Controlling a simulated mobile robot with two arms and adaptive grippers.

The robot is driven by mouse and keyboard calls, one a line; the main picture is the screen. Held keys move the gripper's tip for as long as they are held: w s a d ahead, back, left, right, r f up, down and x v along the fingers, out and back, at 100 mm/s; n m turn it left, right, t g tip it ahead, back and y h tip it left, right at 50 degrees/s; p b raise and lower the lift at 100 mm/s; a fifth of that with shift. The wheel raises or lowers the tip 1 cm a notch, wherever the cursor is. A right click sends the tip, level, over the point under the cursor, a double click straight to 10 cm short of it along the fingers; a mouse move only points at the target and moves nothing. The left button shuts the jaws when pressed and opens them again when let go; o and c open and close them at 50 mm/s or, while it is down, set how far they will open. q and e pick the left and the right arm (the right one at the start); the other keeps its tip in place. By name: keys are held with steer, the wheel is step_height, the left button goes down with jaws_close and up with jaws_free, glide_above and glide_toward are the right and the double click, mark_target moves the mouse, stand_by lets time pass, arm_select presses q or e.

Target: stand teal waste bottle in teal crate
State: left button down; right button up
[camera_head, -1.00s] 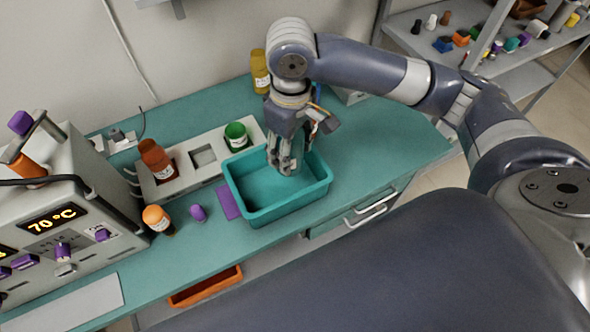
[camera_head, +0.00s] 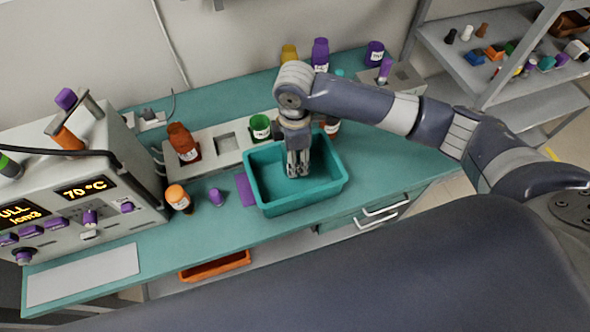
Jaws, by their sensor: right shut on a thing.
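The teal crate (camera_head: 300,202) stands on the bench near its front edge. My left gripper is out of view.
A white rack (camera_head: 215,155) with a brown bottle (camera_head: 183,143) and a green one (camera_head: 261,127) stands left of the crate. An orange-capped bottle (camera_head: 178,198) and a purple stopper (camera_head: 217,197) stand in front. More bottles stand behind my arm.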

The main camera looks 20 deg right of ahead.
step_height(320, 180, down, 5)
steer(key=shift+f+p, duration=0.15)
steer(key=shift+p, duration=0.35)
steer(key=shift+f, duration=0.5)
steer(key=o, duration=1.3)
steer(key=shift+f, duration=0.1)
steer(key=shift+r+b, duration=1.25)
steer(key=shift+r, duration=4.9)
steer(key=shift+f, duration=0.1)
